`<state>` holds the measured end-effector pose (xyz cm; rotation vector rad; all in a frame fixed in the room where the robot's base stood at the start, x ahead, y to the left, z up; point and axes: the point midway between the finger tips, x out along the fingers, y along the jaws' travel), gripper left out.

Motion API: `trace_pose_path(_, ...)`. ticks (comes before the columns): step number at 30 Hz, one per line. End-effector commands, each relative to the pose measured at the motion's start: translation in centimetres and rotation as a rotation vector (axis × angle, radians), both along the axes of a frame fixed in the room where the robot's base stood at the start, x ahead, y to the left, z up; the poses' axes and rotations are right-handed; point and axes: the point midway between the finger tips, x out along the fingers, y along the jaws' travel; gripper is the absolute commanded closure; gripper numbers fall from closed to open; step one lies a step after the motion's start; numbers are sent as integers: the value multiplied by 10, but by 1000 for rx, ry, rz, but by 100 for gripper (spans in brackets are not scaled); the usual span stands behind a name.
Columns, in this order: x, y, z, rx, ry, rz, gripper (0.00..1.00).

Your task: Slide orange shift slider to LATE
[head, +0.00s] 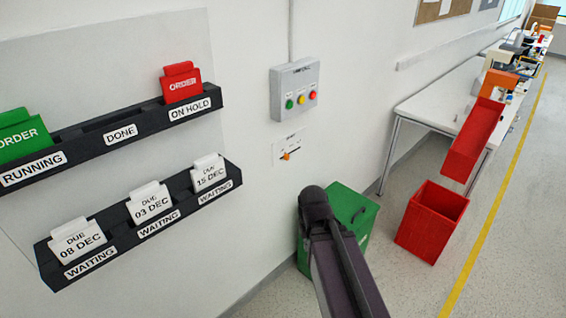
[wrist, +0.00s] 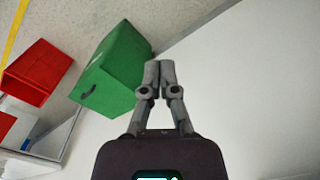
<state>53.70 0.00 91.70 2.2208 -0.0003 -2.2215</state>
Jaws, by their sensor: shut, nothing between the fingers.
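The orange shift slider (head: 286,156) sits on a small white plate (head: 278,150) on the wall, below the grey button box, in the head view. The plate's markings are too small to read, so I cannot tell which position the slider is at. My gripper shows in the wrist view (wrist: 159,72), its two fingers together and empty, with bare wall to its right and a green bin behind. In the head view my dark arm rises from the bottom, right of and below the plate; the fingers are hidden there. The slider is not visible in the wrist view.
A grey box (head: 295,90) with green, red and yellow buttons hangs above the plate. Black card racks (head: 150,222) are on the wall at left. A green bin (head: 352,208) and a red bin (head: 432,220) stand on the floor at right. The wall around the plate is clear.

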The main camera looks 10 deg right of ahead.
Motion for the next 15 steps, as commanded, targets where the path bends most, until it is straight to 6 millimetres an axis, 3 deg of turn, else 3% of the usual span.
trace_pose_path(8, 14, -7, -10, -50, -42, 6, 100)
trace_pose_path(15, 65, -33, -32, -244, -203, 41, 100)
